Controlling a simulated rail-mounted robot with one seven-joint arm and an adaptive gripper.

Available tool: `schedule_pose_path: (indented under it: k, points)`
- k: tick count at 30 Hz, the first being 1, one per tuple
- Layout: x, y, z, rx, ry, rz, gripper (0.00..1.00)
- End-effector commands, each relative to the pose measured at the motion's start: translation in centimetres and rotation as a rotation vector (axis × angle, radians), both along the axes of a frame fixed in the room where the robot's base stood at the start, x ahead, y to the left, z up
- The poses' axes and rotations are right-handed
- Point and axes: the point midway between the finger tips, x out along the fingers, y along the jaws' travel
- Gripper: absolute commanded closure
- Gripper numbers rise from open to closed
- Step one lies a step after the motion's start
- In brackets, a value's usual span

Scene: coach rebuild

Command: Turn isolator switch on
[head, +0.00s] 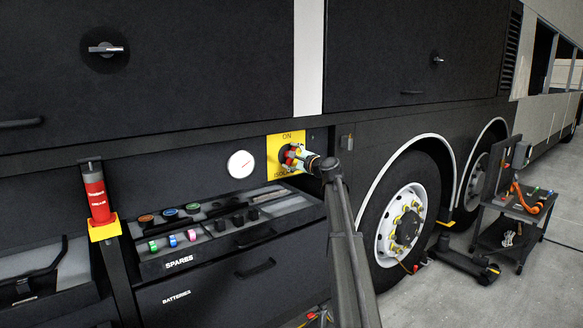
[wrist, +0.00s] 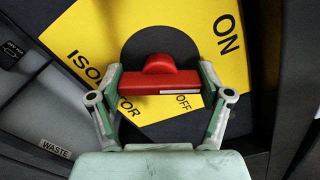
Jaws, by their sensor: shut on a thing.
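The isolator switch has a red handle (wrist: 160,85) on a dark round disc (wrist: 160,40). It sits on a yellow plate (wrist: 92,35) marked ISOLATOR and ON, with a small OFF label (wrist: 183,102) partly showing beside the handle. In the head view the yellow plate (head: 273,148) is on the coach side, and my gripper (head: 295,157) covers most of the switch. In the wrist view my gripper (wrist: 163,88) is shut on the red handle, one finger at each end. The plate lettering is tilted relative to the gripper, and ON lies at the upper right.
A white round gauge (head: 241,164) is left of the plate. Below it is an open SPARES drawer (head: 180,262) with coloured items. A red grease cartridge (head: 97,195) stands further left. A wheel (head: 403,225) and a tool trolley (head: 512,215) are to the right.

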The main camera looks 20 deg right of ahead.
Motion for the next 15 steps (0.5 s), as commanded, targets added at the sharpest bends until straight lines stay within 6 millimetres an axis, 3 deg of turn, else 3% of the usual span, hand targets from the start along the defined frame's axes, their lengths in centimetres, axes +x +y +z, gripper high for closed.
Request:
schedule_pose_path:
  k: [15]
  points:
    - [0.23, -0.07, -0.01, -0.377, -0.092, -0.002, 0.57]
